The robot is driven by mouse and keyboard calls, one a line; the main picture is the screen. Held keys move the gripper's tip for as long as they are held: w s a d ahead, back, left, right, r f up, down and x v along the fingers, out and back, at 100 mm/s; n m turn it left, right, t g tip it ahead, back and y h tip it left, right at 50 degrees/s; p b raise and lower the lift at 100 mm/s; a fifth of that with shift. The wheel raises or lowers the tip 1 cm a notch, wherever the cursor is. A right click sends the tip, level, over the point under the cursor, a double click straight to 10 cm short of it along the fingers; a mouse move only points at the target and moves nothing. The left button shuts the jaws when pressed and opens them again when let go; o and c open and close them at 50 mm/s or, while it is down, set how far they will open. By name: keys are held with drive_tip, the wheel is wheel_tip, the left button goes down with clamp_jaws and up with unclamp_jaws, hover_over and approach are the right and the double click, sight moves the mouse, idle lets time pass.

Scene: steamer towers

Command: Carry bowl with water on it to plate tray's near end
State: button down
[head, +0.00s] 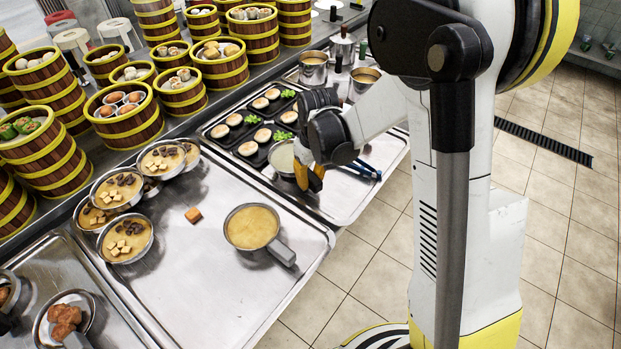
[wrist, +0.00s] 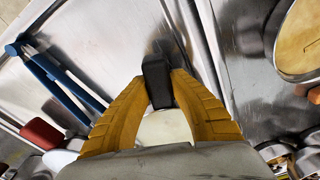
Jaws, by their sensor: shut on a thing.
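The bowl with water (head: 281,157) is a small metal vessel with pale, whitish contents and a dark handle (wrist: 157,82). My gripper (head: 312,182) has its yellow fingers closed on that handle, and they show large in the wrist view (wrist: 160,85). The bowl is at the left edge of the plate tray, beside the black plates; I cannot tell whether it is lifted. The plate tray (head: 345,206) is metal and carries black plates (head: 258,158) with round buns and greens. Its near end looks mostly bare. My arm hides part of the tray.
Blue tongs (head: 366,169) lie on the tray right of my gripper. A tan-filled pan (head: 252,227) stands on the neighbouring tray (head: 190,290), with several topped bowls and a brown cube (head: 193,214). Steamer towers (head: 45,150) line the back left. Metal pots (head: 313,68) stand behind the plates.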

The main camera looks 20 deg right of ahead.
drive_tip(key=shift+f+b, duration=0.35)
drive_tip(key=shift+f, duration=0.1)
drive_tip(key=c, duration=1.2)
unclamp_jaws()
drive_tip(key=shift+r, duration=0.15)
drive_tip(key=r, duration=0.8)
drive_tip(key=s+r, duration=0.1)
drive_tip(key=r, duration=0.2)
drive_tip(key=shift+d+r, duration=0.2)
drive_tip(key=shift+r, duration=0.2)
